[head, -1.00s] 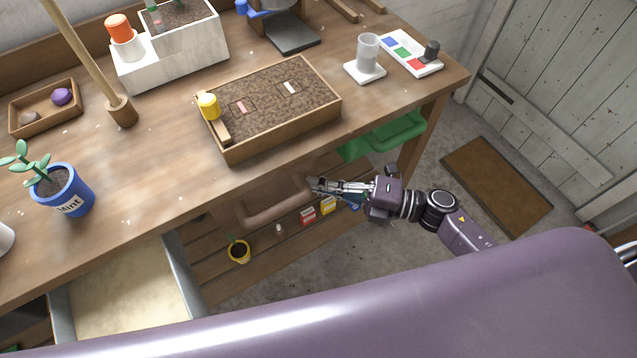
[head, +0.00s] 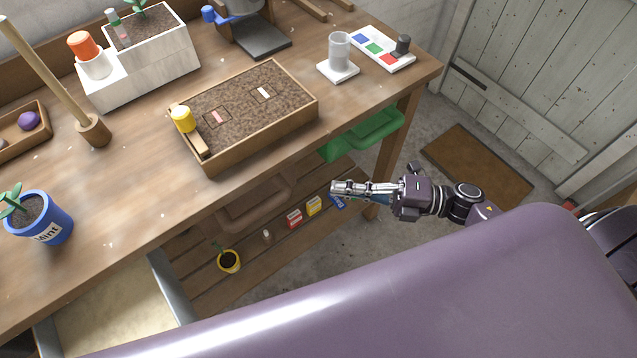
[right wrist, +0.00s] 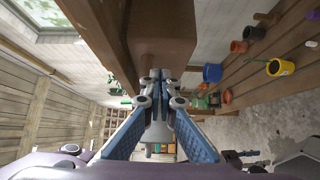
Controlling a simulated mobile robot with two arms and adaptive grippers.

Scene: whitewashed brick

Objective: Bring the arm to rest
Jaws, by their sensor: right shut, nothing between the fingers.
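My right gripper (head: 338,189) is shut and empty in the head view. It hangs in the air in front of the workbench (head: 118,222), below the tabletop's front edge and apart from it. In the right wrist view the right gripper (right wrist: 161,75) shows its fingers together, with brown wood of the bench close beyond them. My left gripper is not in the head view.
A wooden soil tray (head: 262,140) sits on the bench. A green bin (head: 375,130) hangs under the top. An open drawer (head: 112,310) juts out at lower left. A lower shelf holds a yellow pot (head: 229,261) and small packets. A doormat (head: 478,160) lies on the floor.

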